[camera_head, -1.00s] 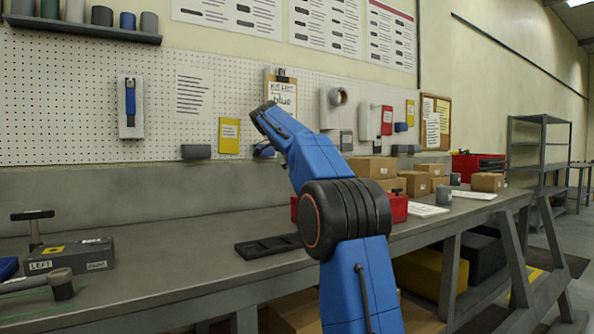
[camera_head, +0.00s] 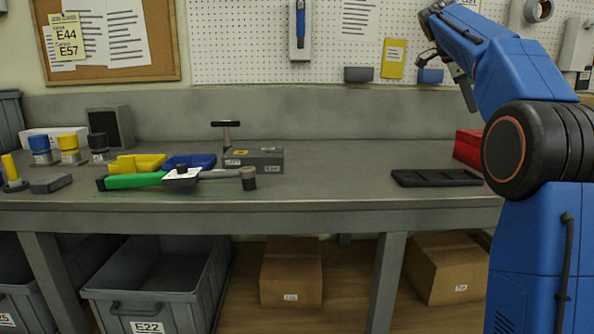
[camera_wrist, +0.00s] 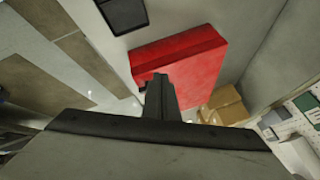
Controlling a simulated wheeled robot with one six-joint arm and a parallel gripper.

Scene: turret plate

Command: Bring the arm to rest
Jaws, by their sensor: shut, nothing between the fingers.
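My blue arm (camera_head: 520,75) rises at the right of the head view and bends at a black joint, with its forearm reaching up and left. My gripper (camera_head: 471,103) hangs from the far end of the forearm and points down, in front of the pegboard and above the bench. In the wrist view my gripper (camera_wrist: 160,82) is shut and empty. Behind its fingertips there is a red box (camera_wrist: 190,60); I see no contact with it.
The grey workbench (camera_head: 330,200) runs across the view. A dark tray (camera_head: 436,178) and the red box (camera_head: 468,147) lie near my arm. The bench middle is mostly clear. Bins and cartons stand underneath.

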